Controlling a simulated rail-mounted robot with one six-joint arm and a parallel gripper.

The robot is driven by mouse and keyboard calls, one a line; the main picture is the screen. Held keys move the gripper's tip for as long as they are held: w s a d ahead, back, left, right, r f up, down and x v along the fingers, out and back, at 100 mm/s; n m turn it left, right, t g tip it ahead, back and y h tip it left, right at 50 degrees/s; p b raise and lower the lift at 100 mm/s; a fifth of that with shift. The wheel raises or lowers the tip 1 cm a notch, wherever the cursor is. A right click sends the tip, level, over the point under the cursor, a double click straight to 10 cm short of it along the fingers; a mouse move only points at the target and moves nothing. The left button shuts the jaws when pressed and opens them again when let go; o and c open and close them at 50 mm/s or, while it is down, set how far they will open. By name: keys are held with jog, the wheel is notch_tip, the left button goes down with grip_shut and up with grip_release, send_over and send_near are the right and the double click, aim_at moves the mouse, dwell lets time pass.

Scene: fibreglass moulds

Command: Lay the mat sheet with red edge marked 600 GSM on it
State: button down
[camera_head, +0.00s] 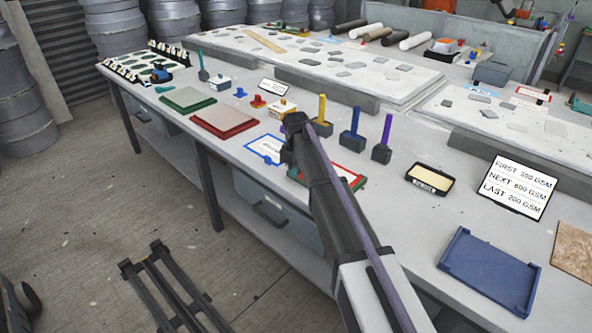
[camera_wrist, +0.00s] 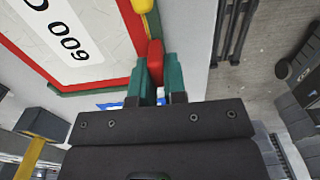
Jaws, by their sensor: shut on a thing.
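The mat sheet with red edge (camera_wrist: 75,48) fills the upper left of the wrist view, with 600 on its white label. A dark green edge shows along its rim, and I cannot tell what that belongs to. My gripper (camera_wrist: 157,88) has green fingers closed on a red tab (camera_wrist: 155,60) at the sheet's edge. In the head view the red-edged sheet (camera_head: 349,177) is on or just above the front of the bench, partly hidden behind my arm. I cannot tell whether it touches the surface below. A yellow piece (camera_wrist: 143,8) shows beyond the red tab.
A blue-edged sheet (camera_head: 264,149) lies left of my arm. A red board (camera_head: 224,120) and a green board (camera_head: 187,100) lie farther left. Yellow, blue and purple-handled tools (camera_head: 351,139) stand behind. A card (camera_head: 516,187) lists the order. A blue tray (camera_head: 489,270) sits right.

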jog(key=shift+s+f, duration=0.15)
jog(key=shift+s, duration=0.1)
dwell(0.3)
jog(key=c, duration=1.4)
grip_release()
jog(key=shift+o, duration=1.1)
jog(key=shift+d+r, duration=0.1)
jog(key=shift+r, duration=0.1)
jog(key=shift+o, duration=0.4)
notch_tip(320, 180, up, 11)
jog(key=p, duration=1.1)
jog(key=shift+w, duration=0.15)
jog(key=shift+f, duration=0.2)
jog(key=s+d+m, duration=0.2)
jog(key=s+d, duration=0.1)
jog(key=s, duration=0.8)
jog(key=s+d+m, duration=0.3)
jog(key=s, duration=0.8)
jog(key=s+d+m, duration=0.3)
jog(key=s+d, duration=0.1)
jog(key=s, duration=0.7)
jog(key=shift+s, duration=0.3)
